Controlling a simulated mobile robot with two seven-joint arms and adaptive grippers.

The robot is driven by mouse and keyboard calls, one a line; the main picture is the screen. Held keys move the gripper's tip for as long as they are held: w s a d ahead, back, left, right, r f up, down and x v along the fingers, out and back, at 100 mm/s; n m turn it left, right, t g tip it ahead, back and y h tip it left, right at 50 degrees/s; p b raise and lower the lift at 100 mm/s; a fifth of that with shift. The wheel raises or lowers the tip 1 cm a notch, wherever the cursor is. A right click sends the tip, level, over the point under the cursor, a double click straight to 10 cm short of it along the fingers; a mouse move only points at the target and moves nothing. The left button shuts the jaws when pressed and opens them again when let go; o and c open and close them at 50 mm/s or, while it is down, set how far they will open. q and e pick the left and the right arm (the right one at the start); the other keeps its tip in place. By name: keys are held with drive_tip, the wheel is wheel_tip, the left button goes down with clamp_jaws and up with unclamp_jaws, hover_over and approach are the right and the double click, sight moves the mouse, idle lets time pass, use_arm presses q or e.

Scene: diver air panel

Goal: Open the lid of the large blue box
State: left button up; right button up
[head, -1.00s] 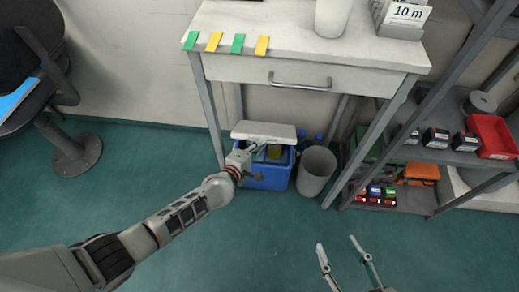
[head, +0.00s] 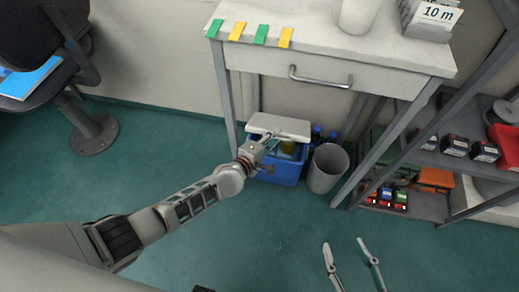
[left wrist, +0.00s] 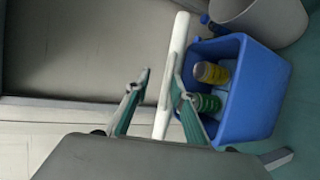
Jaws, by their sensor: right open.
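The large blue box (head: 286,174) stands on the floor under the workbench. Its white lid (head: 287,127) is raised and tilted up at the back; the left wrist view shows the lid (left wrist: 174,70) edge-on, standing up from the box (left wrist: 262,95). My right gripper (head: 343,244) is open and empty over the floor.
A grey bin (head: 327,170) stands right of the box, with blue bottles (head: 317,135) behind. The workbench drawer (head: 330,80) and legs frame the box from above. A shelf rack (head: 425,200) is at right, a chair (head: 60,60) at left. The floor in front is clear.

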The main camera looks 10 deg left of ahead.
use_arm(q)
drive_tip(key=f+v, duration=0.3)
drive_tip(key=v, duration=1.3)
drive_tip(key=shift+s+a, duration=0.25)
drive_tip(key=shift+s, duration=0.2)
drive_tip(key=shift+f, duration=0.15)
